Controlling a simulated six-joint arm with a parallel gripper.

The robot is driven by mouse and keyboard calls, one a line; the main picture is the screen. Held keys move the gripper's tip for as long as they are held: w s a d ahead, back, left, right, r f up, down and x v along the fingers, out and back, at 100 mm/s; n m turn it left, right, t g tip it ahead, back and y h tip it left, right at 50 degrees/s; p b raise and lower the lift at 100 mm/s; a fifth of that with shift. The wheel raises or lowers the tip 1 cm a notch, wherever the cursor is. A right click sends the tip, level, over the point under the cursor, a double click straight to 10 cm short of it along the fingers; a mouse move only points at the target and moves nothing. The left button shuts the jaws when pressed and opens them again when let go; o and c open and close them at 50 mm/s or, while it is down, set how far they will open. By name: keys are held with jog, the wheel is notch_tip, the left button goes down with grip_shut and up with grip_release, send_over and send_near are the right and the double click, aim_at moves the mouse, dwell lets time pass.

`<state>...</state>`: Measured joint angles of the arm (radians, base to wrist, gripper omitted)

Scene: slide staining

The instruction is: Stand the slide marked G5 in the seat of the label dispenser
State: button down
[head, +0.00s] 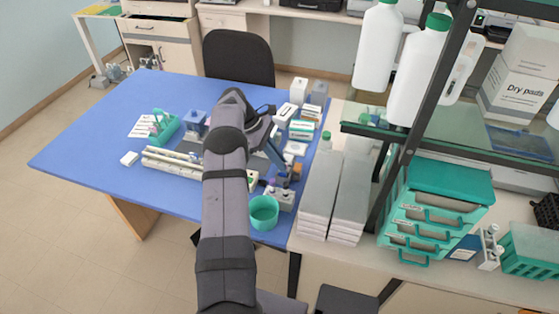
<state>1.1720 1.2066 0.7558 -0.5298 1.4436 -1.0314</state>
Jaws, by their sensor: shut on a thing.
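My arm reaches over the blue table, and its wrist bends down to the right. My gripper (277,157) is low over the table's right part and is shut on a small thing. That thing is too small and too hidden to make out, and no G5 mark can be read. Below the gripper stands a small grey device with blue and orange parts (281,190). I cannot tell whether it is the label dispenser, and no seat can be made out. I cannot tell whether the gripper touches it.
A teal cup (264,212) stands at the table's near edge. A long white rack (172,164) lies left of my arm, near a teal rack (165,127). Several small boxes (301,130) stand at the right back. The blue table (85,155) is clear at its left.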

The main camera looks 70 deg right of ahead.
jog(key=shift+f, duration=0.35)
dwell(0.5)
jog(key=c, duration=1.8)
grip_release()
jog(key=shift+w+r, duration=0.1)
jog(key=shift+r, duration=0.05)
jog(key=shift+b+v, duration=1)
jog(key=shift+v, duration=2.5)
